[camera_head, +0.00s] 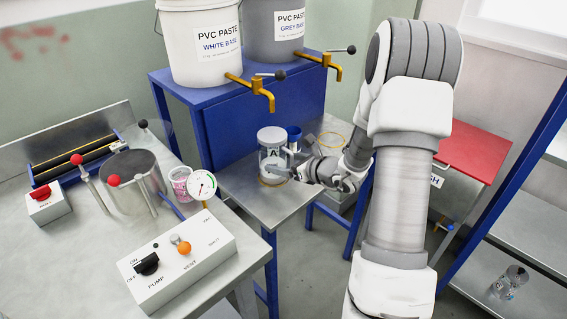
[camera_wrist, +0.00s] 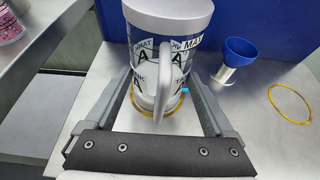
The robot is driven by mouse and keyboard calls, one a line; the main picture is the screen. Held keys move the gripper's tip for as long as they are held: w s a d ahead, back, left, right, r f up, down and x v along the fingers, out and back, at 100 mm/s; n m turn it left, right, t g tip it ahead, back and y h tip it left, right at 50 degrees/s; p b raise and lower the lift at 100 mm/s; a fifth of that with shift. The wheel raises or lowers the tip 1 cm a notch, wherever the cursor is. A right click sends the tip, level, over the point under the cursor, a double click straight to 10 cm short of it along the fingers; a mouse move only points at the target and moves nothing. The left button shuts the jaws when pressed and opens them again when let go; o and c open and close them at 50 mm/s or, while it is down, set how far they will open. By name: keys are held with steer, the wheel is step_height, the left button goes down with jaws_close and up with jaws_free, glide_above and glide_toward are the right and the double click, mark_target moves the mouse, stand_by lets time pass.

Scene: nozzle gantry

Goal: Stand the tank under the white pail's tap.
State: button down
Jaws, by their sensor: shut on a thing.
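The tank (camera_head: 272,147), a clear cylinder with a grey lid, a handle and "A" labels, stands upright on the small metal table. Its base is at a yellow ring (camera_wrist: 136,104) marked on the tabletop. My gripper (camera_head: 296,171) is shut on the tank, with one finger on each side in the wrist view (camera_wrist: 163,80) and the handle facing the palm. The white pail (camera_head: 198,45) stands on the blue stand, and its brass tap (camera_head: 262,92) reaches out above the tank in the head view. The exact height gap and alignment are hard to tell.
The grey pail (camera_head: 275,35) with its own tap (camera_head: 334,66) is to the right. A blue funnel-like cup (camera_wrist: 241,53) stands close to the tank; a second yellow ring (camera_wrist: 290,104) is empty. The left bench holds a pump box (camera_head: 178,262) and gauge (camera_head: 201,185).

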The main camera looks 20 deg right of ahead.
jaws_free()
steer(key=shift+f, duration=0.1)
steer(key=shift+s+r, duration=0.1)
steer(key=shift+r, duration=0.15)
steer(key=p+v, duration=0.2)
steer(key=v, duration=1)
